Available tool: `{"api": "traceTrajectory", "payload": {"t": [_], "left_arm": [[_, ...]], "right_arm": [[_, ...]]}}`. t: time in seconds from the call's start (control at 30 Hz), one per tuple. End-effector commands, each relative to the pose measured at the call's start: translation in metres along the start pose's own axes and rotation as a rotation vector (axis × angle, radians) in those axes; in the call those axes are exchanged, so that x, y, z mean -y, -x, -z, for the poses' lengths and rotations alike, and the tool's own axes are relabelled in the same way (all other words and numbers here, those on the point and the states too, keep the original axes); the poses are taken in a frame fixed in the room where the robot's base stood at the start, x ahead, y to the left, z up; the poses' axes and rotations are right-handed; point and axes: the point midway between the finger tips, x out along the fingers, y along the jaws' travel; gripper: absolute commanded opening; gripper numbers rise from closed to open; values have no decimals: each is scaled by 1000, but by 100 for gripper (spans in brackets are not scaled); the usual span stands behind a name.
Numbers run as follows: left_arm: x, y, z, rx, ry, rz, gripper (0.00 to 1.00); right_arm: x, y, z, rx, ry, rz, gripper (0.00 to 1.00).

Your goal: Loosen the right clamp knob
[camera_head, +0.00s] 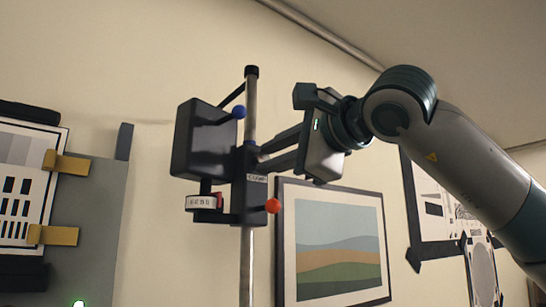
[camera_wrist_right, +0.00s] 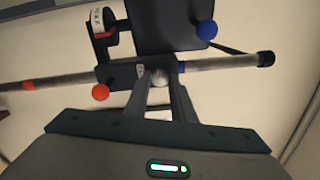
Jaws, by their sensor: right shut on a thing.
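A black clamp block (camera_head: 236,205) with a small label sits on an upright metal pole (camera_head: 247,270) in the head view. My right gripper (camera_head: 264,160) reaches in from the right, with its fingertips at the right side of the clamp. In the right wrist view, the fingers are shut on a small silvery round clamp knob (camera_wrist_right: 160,76) on the clamp block (camera_wrist_right: 120,73). My left gripper is not in view.
A black box (camera_head: 195,140) is mounted left of the pole, with a blue ball knob (camera_head: 239,112) above and a red ball knob (camera_head: 273,206) below. A framed landscape picture (camera_head: 338,243) hangs behind. A grey board with a test chart (camera_head: 20,190) stands left.

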Motion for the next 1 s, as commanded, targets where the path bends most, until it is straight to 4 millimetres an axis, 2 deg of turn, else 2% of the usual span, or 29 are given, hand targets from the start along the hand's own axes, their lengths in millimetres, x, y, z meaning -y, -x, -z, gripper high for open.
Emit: {"api": "traceTrajectory", "payload": {"t": [0.43, 0.47, 0.5, 0.53, 1.0], "left_arm": [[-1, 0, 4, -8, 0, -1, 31], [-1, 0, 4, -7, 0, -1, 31], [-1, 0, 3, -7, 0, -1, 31], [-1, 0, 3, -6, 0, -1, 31], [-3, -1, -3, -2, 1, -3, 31]], "right_arm": [[-1, 0, 0, 1, 14, -1, 1], [-1, 0, 0, 1, 14, -1, 30], [-1, 0, 0, 1, 13, -1, 40], [-1, 0, 0, 0, 13, -1, 42], [-1, 6, 0, 0, 12, 0, 42]]}}
